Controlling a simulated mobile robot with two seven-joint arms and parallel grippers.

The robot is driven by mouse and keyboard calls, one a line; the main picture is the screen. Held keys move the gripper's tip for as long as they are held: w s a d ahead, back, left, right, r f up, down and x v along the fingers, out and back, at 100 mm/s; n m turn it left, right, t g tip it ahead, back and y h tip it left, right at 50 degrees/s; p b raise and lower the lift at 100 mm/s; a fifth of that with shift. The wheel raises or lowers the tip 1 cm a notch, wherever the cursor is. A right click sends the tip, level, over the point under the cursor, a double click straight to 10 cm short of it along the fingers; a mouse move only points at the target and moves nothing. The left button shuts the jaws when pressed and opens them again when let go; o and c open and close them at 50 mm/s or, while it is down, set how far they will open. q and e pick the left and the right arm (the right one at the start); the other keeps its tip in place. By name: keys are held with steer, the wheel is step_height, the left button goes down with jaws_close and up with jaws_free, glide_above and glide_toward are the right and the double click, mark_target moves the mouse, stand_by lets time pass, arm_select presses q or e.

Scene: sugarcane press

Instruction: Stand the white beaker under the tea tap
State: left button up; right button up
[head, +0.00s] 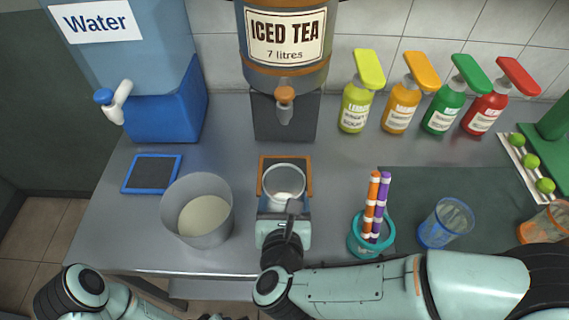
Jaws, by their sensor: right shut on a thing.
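The white beaker (284,180), a pale open cup, is at the middle of the counter. My right gripper (284,212) is shut on its near side. The beaker overlaps the orange-edged mat (262,163) in front of the tea dispenser; I cannot tell whether it touches the mat or is held just above. The orange tea tap (285,95) is on the ICED TEA dispenser (285,60), beyond the beaker in the picture. The beaker looks upright.
A large grey tub (197,228) stands close left of the beaker. A teal holder (370,240) with orange and purple sticks and a blue glass (445,225) are to the right. The Water dispenser (165,105) is back left; several syrup bottles (400,107) line the wall.

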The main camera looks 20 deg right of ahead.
steer(key=w+d, duration=0.1)
steer(key=w, duration=0.2)
steer(key=w+d, duration=0.1)
steer(key=w, duration=0.3)
steer(key=w+d, duration=0.1)
steer(key=w, duration=0.3)
steer(key=shift+w+d, duration=0.15)
steer(key=shift+w, duration=0.05)
step_height(320, 180, down, 3)
steer(key=shift+w+b, duration=0.1)
steer(key=shift+b, duration=0.5)
steer(key=shift+f, duration=0.4)
arm_select(q)
steer(key=shift+w+a+f+t, duration=0.25)
steer(key=shift+w+f, duration=0.15)
steer(key=shift+w, duration=0.15)
steer(key=shift+w+a+f+t, duration=0.15)
steer(key=shift+w+a+f, duration=0.15)
steer(key=shift+w, duration=0.25)
arm_select(e)
steer(key=shift+r, duration=0.1)
arm_select(q)
steer(key=shift+d, duration=0.1)
steer(key=shift+f, duration=0.15)
arm_select(e)
steer(key=o, duration=1.2)
arm_select(q)
steer(key=shift+w, duration=0.2)
arm_select(e)
steer(key=shift+o, duration=0.2)
